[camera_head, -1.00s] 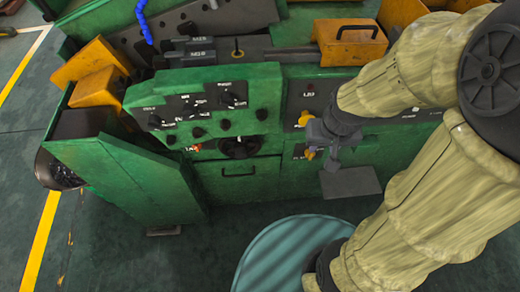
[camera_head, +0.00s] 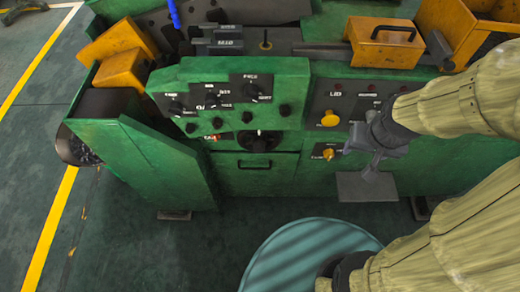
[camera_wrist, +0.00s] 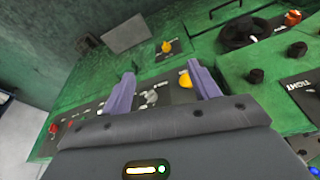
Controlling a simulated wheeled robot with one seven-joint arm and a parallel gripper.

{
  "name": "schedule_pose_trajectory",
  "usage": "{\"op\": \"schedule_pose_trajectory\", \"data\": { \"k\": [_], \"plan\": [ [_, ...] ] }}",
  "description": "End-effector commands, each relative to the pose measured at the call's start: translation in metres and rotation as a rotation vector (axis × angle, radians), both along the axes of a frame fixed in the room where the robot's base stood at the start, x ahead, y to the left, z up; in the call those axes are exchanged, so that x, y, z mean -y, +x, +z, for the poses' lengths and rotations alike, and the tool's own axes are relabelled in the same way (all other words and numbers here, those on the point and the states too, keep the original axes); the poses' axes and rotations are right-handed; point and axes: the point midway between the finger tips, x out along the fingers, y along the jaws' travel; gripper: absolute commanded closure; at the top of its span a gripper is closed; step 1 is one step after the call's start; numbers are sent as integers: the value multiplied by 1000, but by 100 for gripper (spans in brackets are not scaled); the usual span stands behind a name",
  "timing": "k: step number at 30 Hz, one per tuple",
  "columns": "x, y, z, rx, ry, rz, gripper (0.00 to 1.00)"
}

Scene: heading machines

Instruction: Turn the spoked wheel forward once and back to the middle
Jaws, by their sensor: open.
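The spoked wheel (camera_head: 258,141) is a small dark handwheel on the front of the green machine, below the knob panel. Its spokes are too small to make out. In the wrist view it lies at the upper right (camera_wrist: 236,33), outside the jaws. My gripper (camera_head: 352,148) is to the right of the wheel in the head view, apart from it, before the small switch panel. In the wrist view the purple-grey fingers (camera_wrist: 162,82) stand spread with nothing held. A yellow knob and a grey switch on the panel show beyond the gap between them.
Yellow buttons (camera_head: 330,118) and (camera_head: 328,154) sit between the wheel and my gripper. Black knobs (camera_head: 248,117) line the panel above the wheel. A drawer handle (camera_head: 254,165) is below it. A teal round top (camera_head: 305,245) stands in front. A grey plate (camera_head: 367,186) juts out below the gripper.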

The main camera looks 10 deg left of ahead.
Motion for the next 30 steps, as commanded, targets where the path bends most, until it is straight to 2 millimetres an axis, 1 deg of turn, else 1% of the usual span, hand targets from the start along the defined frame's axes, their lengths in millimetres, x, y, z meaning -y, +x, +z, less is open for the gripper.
{"op": "schedule_pose_trajectory", "data": {
  "k": [1, 2, 6, 12, 16, 22, 30],
  "plan": [
    [-6, 3, -13, 19, 5, 12, 39],
    [-10, 6, -18, 34, 10, 18, 39],
    [-38, 20, -45, 127, 42, 57, 39],
    [-81, 39, -79, 281, 95, 112, 39],
    [-106, 48, -97, 379, 128, 137, 39],
    [-143, 55, -124, 523, 176, 169, 39],
    [-187, 54, -157, 703, 239, 193, 39]
  ]
}}
